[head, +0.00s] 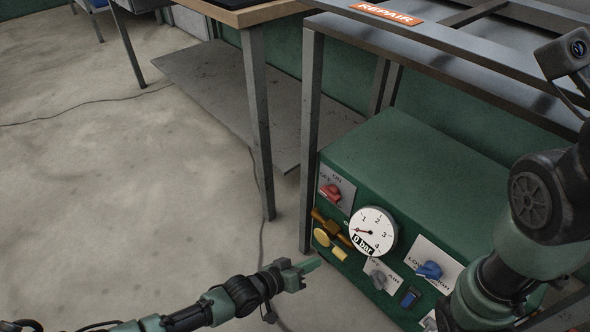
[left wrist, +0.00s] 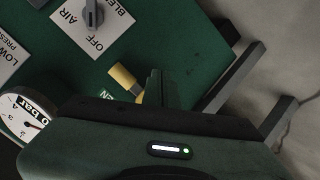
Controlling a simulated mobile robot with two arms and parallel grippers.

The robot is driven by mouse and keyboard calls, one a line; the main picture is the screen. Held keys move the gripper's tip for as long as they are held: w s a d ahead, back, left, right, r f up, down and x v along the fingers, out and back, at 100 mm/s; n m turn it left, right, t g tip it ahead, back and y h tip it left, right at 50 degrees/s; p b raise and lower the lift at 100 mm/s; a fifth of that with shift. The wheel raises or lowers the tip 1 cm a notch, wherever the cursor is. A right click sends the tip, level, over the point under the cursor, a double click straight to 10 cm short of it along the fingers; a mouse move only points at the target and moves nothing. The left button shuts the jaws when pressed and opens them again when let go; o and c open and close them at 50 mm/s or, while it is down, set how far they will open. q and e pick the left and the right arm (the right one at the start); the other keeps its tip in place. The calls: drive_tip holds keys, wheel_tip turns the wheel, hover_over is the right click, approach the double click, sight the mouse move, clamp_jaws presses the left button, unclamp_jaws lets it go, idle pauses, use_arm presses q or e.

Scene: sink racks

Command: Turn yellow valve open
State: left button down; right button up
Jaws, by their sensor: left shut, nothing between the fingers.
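The yellow valve (head: 322,237) is on the front of a green panel box, left of and below the gauge, with brass fittings beside it. Its yellow handle also shows in the left wrist view (left wrist: 124,78), right beside my fingers. My left gripper (head: 312,264) is shut and empty, just below and left of the valve in the head view. In the left wrist view the closed fingers (left wrist: 155,88) partly cover the valve's lower end. Whether they touch it I cannot tell. My right arm shows at the right, but its gripper is not seen.
The white gauge (head: 373,232) reads 0 bar. A red knob (head: 332,192), a blue knob (head: 430,270) and a grey knob (head: 377,279) are on the panel of the green box (head: 420,165). A metal table leg (head: 310,140) stands at its left. Floor at left is open, with a cable.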

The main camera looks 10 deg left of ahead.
use_arm(q)
drive_tip(key=w+d+f+m+t+y+b, duration=0.25)
drive_tip(key=w+f+m+b, duration=0.2)
drive_tip(key=w+b, duration=0.5)
drive_tip(key=p+v, duration=0.4)
drive_tip(key=v, duration=0.6)
drive_tip(key=s+r+t+h+p, duration=0.1)
drive_tip(key=s+r+t, duration=0.1)
drive_tip(key=r, duration=1)
drive_tip(key=s+r+t+h+p, duration=0.1)
drive_tip(key=r+t, duration=0.4)
drive_tip(key=r, duration=0.8)
drive_tip(key=s+r+t+h+p, duration=0.1)
drive_tip(key=s+r+t+h, duration=0.2)
drive_tip(key=r, duration=0.9)
drive_tip(key=shift+d+r, duration=0.2)
drive_tip(key=shift+r, duration=0.15)
drive_tip(key=shift+m+h, duration=0.25)
